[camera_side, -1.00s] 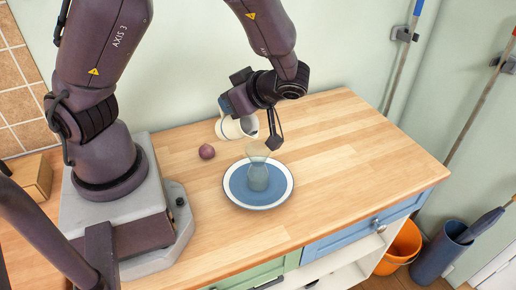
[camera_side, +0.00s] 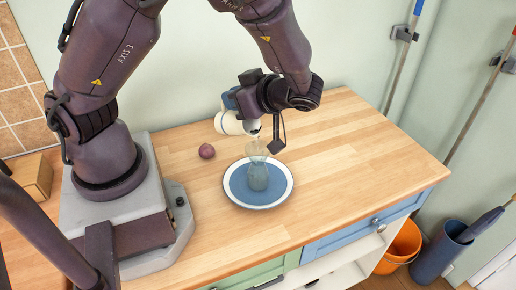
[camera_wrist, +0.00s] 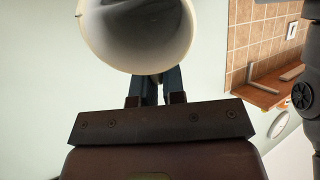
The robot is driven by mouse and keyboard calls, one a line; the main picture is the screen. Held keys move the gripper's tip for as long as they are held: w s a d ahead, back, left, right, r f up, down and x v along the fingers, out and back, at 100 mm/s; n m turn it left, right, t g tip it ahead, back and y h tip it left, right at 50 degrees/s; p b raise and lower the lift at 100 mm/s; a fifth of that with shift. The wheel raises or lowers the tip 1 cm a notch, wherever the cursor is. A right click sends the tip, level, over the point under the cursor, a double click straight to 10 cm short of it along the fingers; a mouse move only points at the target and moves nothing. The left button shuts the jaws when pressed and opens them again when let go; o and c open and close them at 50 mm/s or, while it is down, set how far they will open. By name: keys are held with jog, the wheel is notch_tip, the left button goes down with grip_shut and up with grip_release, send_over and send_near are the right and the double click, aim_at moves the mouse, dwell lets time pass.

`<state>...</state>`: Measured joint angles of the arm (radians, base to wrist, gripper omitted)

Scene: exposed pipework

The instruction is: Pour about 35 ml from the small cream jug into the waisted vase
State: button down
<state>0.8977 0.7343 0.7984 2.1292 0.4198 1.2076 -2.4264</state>
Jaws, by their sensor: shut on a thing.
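The small cream jug (camera_side: 229,122) is held in the air by my gripper (camera_side: 252,121), tilted well over with its mouth toward the waisted vase. In the wrist view the jug (camera_wrist: 138,35) fills the top middle, and my gripper's fingers (camera_wrist: 153,90) are shut on it. The clear waisted vase (camera_side: 258,172) stands upright on a blue plate with a white rim (camera_side: 232,194). The jug's mouth is just above the vase's rim. A thin pale streak shows between them, probably liquid. The vase's lower part looks bluish; I cannot tell its liquid level.
A small purple round thing (camera_side: 207,151) lies on the wooden worktop (camera_side: 350,150) left of the plate. A wooden box (camera_side: 32,177) is at the far left. The worktop right of the plate is clear.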

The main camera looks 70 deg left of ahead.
jog(key=shift+a, duration=0.1)
dwell(0.6)
jog(key=shift+w+d+r+g+y, duration=0.35)
jog(key=shift+d+r+y, duration=0.15)
jog(key=shift+y, duration=0.4)
dwell(0.8)
jog(key=a+f+t+h, duration=0.1)
jog(key=s+a+f+h, duration=0.1)
jog(key=h, duration=0.1)
jog(key=shift+s+a+t+h, duration=0.1)
jog(key=shift+s+t+h, duration=0.1)
jog(key=shift+t+h, duration=0.15)
jog(key=shift+s+a+r+t+h, duration=0.2)
jog(key=shift+a+t+h, duration=0.25)
jog(key=shift+h, duration=0.3)
jog(key=s+a+f+t+h, duration=0.3)
jog(key=a+f+t+h, duration=0.1)
jog(key=a+f+h, duration=0.2)
jog(key=shift+s+a+f+h, duration=0.4)
jog(key=shift+f+h, duration=0.4)
jog(key=shift+f, duration=0.45)
jog(key=shift+t, duration=0.25)
